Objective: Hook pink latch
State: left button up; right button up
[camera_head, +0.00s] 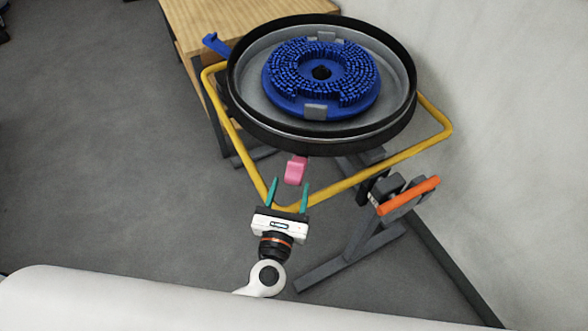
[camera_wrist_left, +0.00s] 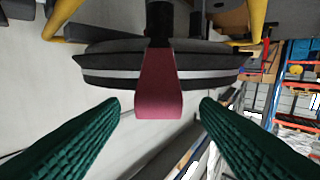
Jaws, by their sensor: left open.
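The pink latch (camera_head: 296,170) hangs at the near side of the round dark tub (camera_head: 240,120), just below its rim. In the left wrist view the latch (camera_wrist_left: 158,85) is in the middle, in front of the tub's edge, and lies between the two fingers without visible contact. My left gripper (camera_head: 289,195) has its teal fingers open and points at the latch from just below it in the head view. In the left wrist view its textured green fingers (camera_wrist_left: 160,105) stand apart on both sides of the latch. My right gripper is not in view.
A yellow tube frame (camera_head: 400,156) runs around the tub, close to my left gripper. A blue round brush (camera_head: 285,85) lies in the tub. An orange handle (camera_head: 408,195) on a grey stand is at the right. A wooden table (camera_head: 205,15) stands behind, and a white wall is at the right.

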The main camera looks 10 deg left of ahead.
aim_at(292, 183)
pick_arm(q)
jog(key=w, duration=0.4)
jog(key=shift+w+d+p, duration=0.25)
jog(key=shift+w+p, duration=0.1)
jog(key=shift+w, duration=0.05)
grip_shut()
